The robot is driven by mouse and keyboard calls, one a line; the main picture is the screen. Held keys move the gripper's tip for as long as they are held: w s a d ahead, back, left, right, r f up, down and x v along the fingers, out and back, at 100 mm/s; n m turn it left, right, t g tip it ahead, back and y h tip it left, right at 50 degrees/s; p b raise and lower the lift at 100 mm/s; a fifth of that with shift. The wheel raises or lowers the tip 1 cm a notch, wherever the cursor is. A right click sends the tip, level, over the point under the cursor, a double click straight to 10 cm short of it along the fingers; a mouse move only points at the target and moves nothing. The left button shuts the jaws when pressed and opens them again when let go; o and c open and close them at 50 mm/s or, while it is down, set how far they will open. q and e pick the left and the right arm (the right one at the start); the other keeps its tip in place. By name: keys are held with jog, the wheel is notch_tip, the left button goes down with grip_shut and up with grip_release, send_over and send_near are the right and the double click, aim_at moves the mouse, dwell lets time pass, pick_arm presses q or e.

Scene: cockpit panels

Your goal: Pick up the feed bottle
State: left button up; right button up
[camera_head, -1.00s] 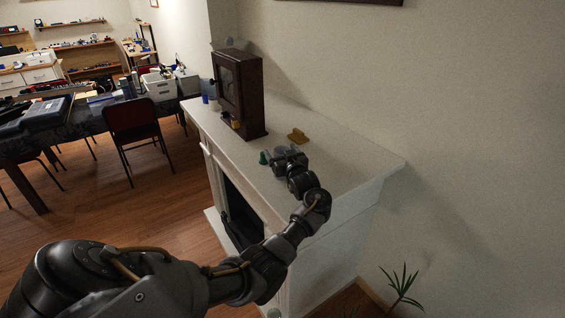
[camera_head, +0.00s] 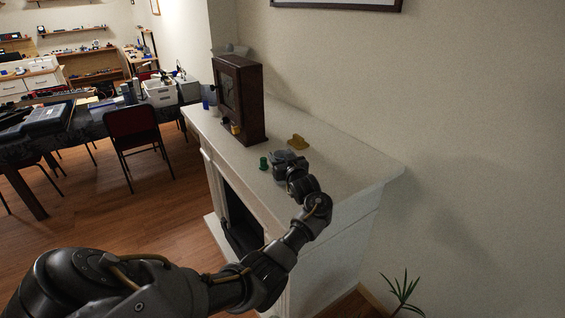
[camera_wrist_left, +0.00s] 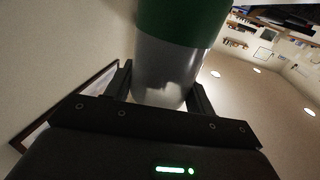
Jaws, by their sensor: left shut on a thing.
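The feed bottle, with a green part and a grey-white body, fills the upper middle of the left wrist view (camera_wrist_left: 168,68). My left gripper (camera_wrist_left: 163,88) is shut on the grey body, one finger on each side. In the head view my left gripper (camera_head: 279,157) is over the front part of the white mantel top. A small green piece (camera_head: 263,163) shows just left of it; I cannot tell whether it is part of the bottle or a separate thing. The gripper hides most of what it holds there. My right gripper is out of view.
The white mantel (camera_head: 345,168) has a dark wooden clock (camera_head: 239,100) toward its far end. A yellow object (camera_head: 298,142) lies just behind my gripper. The mantel's right end is clear. A plant (camera_head: 402,288) stands on the floor below right.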

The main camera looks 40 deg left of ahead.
pick_arm(q)
notch_tip(320, 180, up, 2)
jog(key=shift+r+b, duration=0.25)
jog(key=shift+b, duration=0.6)
jog(key=s+d+r+b, duration=0.1)
jog(key=s+d+r, duration=0.1)
jog(key=s+r, duration=0.3)
jog(key=s+d+r, duration=0.3)
jog(key=s+r, duration=0.2)
jog(key=s, duration=0.3)
jog(key=shift+d+b, duration=0.3)
jog(key=shift+b, duration=0.1)
